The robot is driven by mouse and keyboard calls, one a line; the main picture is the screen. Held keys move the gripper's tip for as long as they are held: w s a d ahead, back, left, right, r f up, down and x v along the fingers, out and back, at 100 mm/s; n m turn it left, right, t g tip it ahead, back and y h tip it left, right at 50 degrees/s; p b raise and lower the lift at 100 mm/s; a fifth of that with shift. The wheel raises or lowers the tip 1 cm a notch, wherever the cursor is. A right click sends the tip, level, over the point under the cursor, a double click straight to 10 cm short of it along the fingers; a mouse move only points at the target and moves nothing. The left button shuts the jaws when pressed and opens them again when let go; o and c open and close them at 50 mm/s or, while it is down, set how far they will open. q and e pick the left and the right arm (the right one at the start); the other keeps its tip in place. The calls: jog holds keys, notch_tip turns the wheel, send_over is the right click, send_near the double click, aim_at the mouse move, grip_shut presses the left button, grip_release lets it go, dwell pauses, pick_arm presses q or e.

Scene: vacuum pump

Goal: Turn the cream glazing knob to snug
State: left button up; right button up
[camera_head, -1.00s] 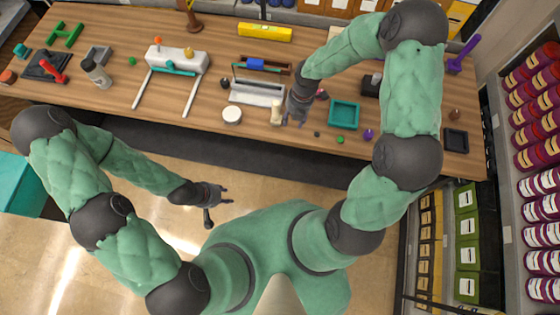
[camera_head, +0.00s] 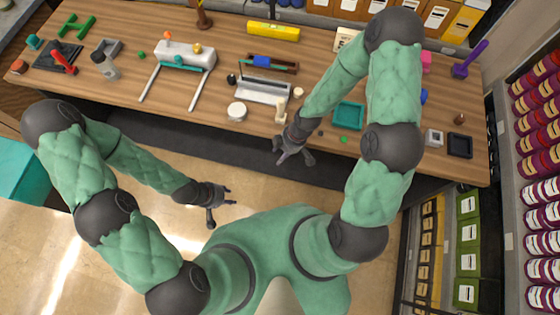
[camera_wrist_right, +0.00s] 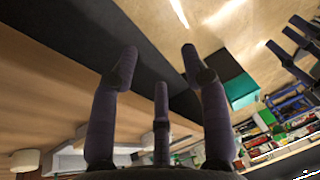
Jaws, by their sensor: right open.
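A small cream upright piece (camera_head: 281,110) stands near the table's front edge, beside a pale grey open tray (camera_head: 262,91). A smaller cream round piece (camera_head: 298,91) sits behind it. I cannot tell for sure which is the glazing knob. My right gripper (camera_head: 291,156) is open and empty, past the table's front edge and apart from both cream pieces. In the right wrist view its spread fingers (camera_wrist_right: 160,62) hold nothing. My left gripper (camera_head: 226,200) is over the floor in front of the table, fingers apart and empty.
A teal tray (camera_head: 348,115) stands to the right. Small loose pieces lie near the front edge.

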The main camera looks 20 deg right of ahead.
pick_arm(q)
jog(key=shift+f, duration=0.3)
pick_arm(e)
jog(key=s+f+m, duration=0.1)
jog(key=s+a+f+m, duration=0.1)
jog(key=m, duration=0.1)
jog(key=shift+a+m, duration=0.25)
jog(key=shift+m, duration=0.05)
